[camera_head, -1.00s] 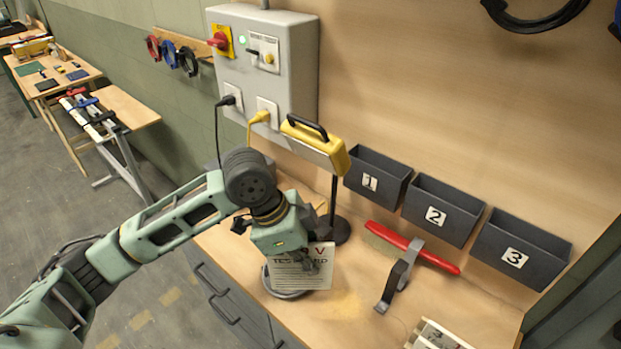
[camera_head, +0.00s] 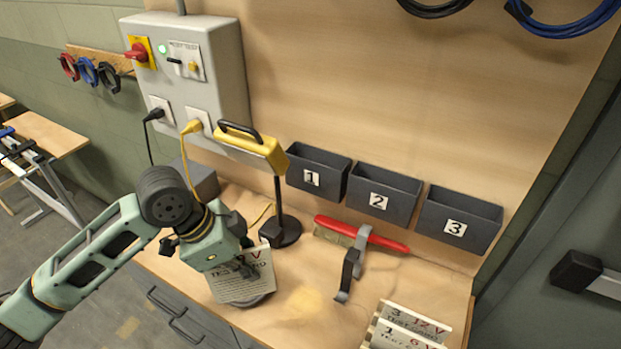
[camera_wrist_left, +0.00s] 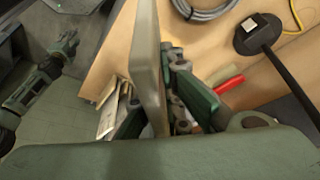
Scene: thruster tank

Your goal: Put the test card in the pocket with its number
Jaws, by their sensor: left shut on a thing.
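My left gripper (camera_head: 247,264) is shut on a white test card (camera_head: 240,283) and holds it tilted above the workbench. The card's print ends in "V"; its number is hidden by the gripper. In the left wrist view the card (camera_wrist_left: 148,70) shows edge-on between the fingers (camera_wrist_left: 178,110). Three dark wall pockets carry numbers: pocket 1 (camera_head: 335,180), pocket 2 (camera_head: 400,206) and pocket 3 (camera_head: 478,233). They are to the right of the gripper and higher.
A rack at the bench's front right holds more cards (camera_head: 412,322), marked 3 and 1. A yellow lamp (camera_head: 252,150) on a black stand (camera_head: 281,230) stands beside the gripper.

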